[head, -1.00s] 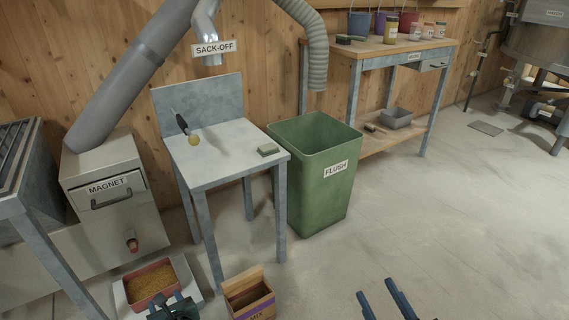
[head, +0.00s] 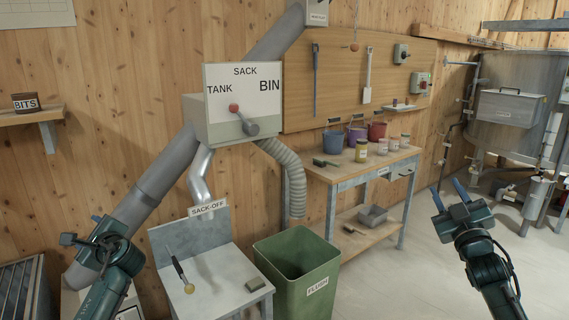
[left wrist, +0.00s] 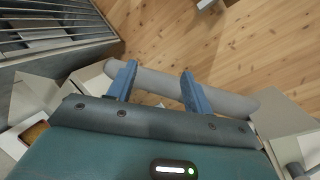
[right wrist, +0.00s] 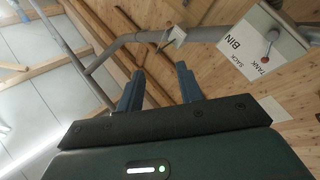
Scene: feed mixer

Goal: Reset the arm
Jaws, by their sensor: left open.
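My left gripper (head: 94,238) is raised at the lower left of the head view, in front of the sloping grey pipe. In the left wrist view its two blue fingers (left wrist: 158,74) stand apart with nothing between them. The grey pipe shows beyond them. My right gripper (head: 447,190) is raised at the right of the head view, over open floor. In the right wrist view its fingers (right wrist: 158,80) are apart and empty. Neither gripper touches anything that I can see.
The sack-off table (head: 215,283) holds a scoop-like tool (head: 182,273) and a small block (head: 255,284).

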